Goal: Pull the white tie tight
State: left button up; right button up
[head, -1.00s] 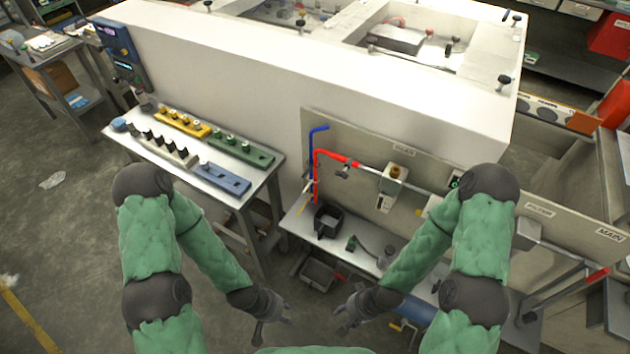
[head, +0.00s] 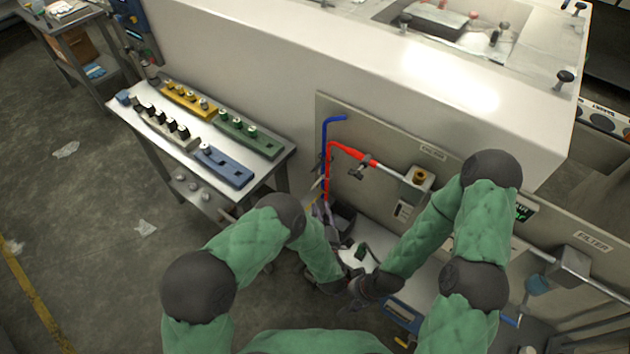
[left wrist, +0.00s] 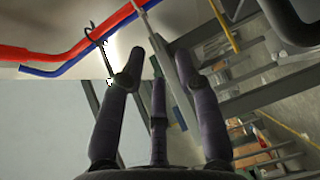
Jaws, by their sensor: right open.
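In the left wrist view, a thin tie (left wrist: 88,33) loops around the red pipe (left wrist: 45,54) and the blue pipe (left wrist: 70,68); it looks dark there, and a pale tail seems to hang beside it. My left gripper (left wrist: 168,62) is open, with nothing seen between its fingers, to the right of the tie and apart from it. In the head view my left gripper (head: 322,208) is near the lower end of the upright red pipe (head: 328,178), and the tie is too small to make out. My right gripper (head: 352,298) is open and low, close to my left wrist.
A bench (head: 277,172) with yellow, green, white and blue blocks stands to the left. A backboard (head: 400,160) carries the pipes and a valve box (head: 416,184). A black bin (head: 344,218) sits on the shelf below. Open floor lies at the lower left.

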aim_at(316, 184)
pick_arm(q)
jog(key=shift+n+t, duration=0.4)
jog(key=w, duration=0.3)
jog(key=w+a+b, duration=0.1)
jog(key=w, duration=0.3)
jog(key=w+r+b, duration=0.1)
jog(key=w, duration=0.2)
jog(key=shift+w+a, duration=0.2)
jog(key=shift+w, duration=0.1)
grip_shut()
